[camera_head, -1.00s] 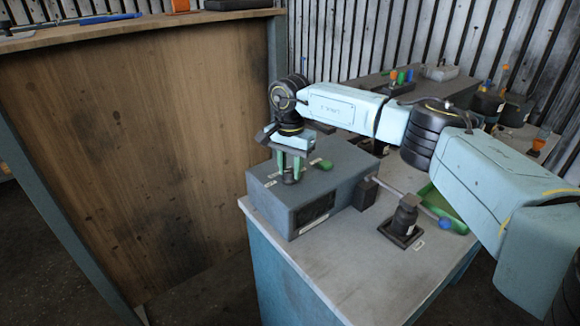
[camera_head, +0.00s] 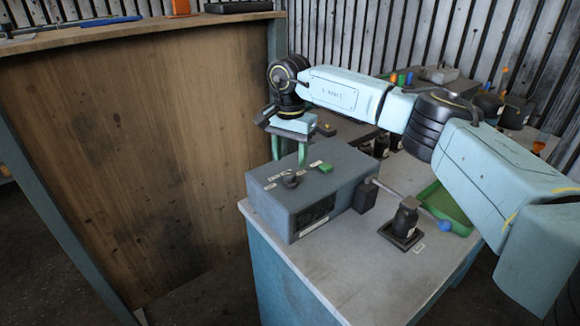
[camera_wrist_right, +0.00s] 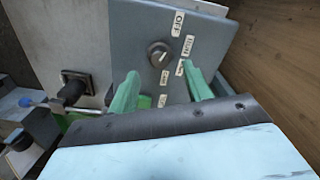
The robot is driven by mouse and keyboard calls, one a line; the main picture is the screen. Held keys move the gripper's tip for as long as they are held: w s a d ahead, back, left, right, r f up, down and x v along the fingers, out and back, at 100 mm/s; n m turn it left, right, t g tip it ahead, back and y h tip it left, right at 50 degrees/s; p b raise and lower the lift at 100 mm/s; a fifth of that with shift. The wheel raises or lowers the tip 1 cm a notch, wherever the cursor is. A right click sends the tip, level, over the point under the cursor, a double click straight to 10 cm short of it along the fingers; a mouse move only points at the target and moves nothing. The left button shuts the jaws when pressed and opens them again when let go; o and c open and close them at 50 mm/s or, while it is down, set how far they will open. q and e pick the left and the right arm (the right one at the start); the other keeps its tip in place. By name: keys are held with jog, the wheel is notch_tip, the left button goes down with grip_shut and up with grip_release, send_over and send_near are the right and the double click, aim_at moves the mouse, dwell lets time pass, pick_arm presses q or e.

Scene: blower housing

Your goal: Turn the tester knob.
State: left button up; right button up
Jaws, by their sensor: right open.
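The tester is a grey box (camera_head: 345,160) on the bench, with a small dark knob (camera_head: 291,181) on its top. In the right wrist view the knob (camera_wrist_right: 159,55) is round and grey with a light pointer mark, among white labels, one reading OFF. My right gripper (camera_head: 288,152) is open, its green fingers pointing down above and behind the knob in the head view. In the right wrist view the fingertips (camera_wrist_right: 160,72) lie to either side, short of the knob, with nothing between them. My left gripper is out of view.
A rod with a blue ball (camera_head: 445,225) and a black fixture (camera_head: 404,222) stand to the right, near a green tray (camera_head: 440,197). A tall wooden panel (camera_head: 130,150) is at the left.

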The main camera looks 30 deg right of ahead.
aim_at(290, 174)
notch_tip(290, 174, up, 9)
jog(key=shift+f, duration=0.1)
dwell(0.7)
